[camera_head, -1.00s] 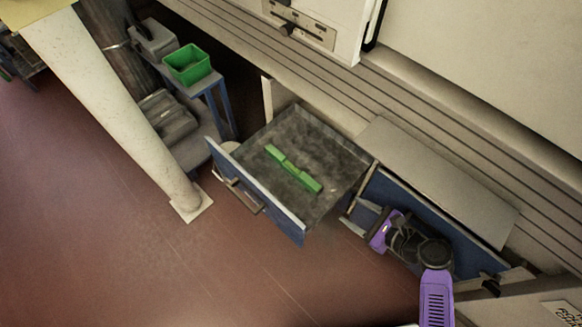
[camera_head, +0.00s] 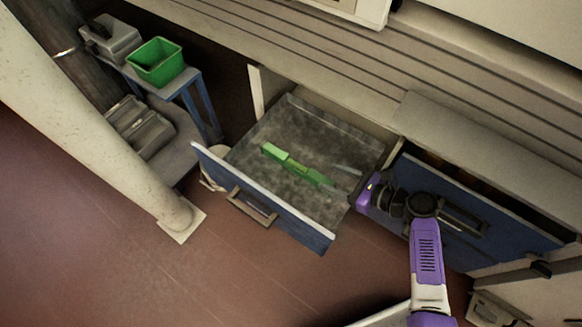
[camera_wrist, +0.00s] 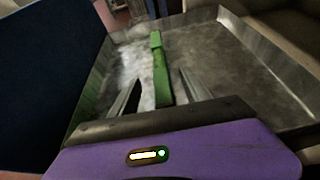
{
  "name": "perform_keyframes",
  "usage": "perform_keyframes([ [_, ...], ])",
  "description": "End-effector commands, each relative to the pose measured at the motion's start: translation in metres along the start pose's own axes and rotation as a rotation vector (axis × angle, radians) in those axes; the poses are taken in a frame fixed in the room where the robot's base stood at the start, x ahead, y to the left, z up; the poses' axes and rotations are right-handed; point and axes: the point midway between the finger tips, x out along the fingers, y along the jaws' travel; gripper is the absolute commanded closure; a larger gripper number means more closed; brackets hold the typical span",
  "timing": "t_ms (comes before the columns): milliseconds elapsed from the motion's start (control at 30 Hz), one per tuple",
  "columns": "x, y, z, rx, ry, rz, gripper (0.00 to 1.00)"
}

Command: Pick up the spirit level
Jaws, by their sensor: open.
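The green spirit level (camera_head: 297,166) lies flat in the open drawer (camera_head: 262,143), on its dark worn floor. My gripper (camera_head: 343,176) is at the drawer's right side, its fingers pointing in over the drawer toward the level's near end. In the wrist view my gripper (camera_wrist: 154,92) is open, and the spirit level (camera_wrist: 159,70) runs away from me, lined up between the two fingers. The fingers do not appear to touch it. The level's nearest end is hidden behind the gripper body.
The drawer's blue front (camera_head: 262,204) with its handle faces the red floor. A green bin (camera_head: 155,62) stands on a small blue-legged table at the left, near a pale column (camera_head: 95,125).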

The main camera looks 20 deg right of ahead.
Motion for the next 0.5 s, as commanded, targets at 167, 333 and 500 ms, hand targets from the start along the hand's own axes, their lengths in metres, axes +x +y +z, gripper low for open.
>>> perform_keyframes([
  [167,0.012,0.000,-0.007,-0.001,-0.001,0.001,0.45],
  [333,0.029,0.000,-0.006,-0.001,-0.001,0.000,0.45],
  [500,0.043,0.002,-0.007,-0.002,0.000,0.002,0.45],
])
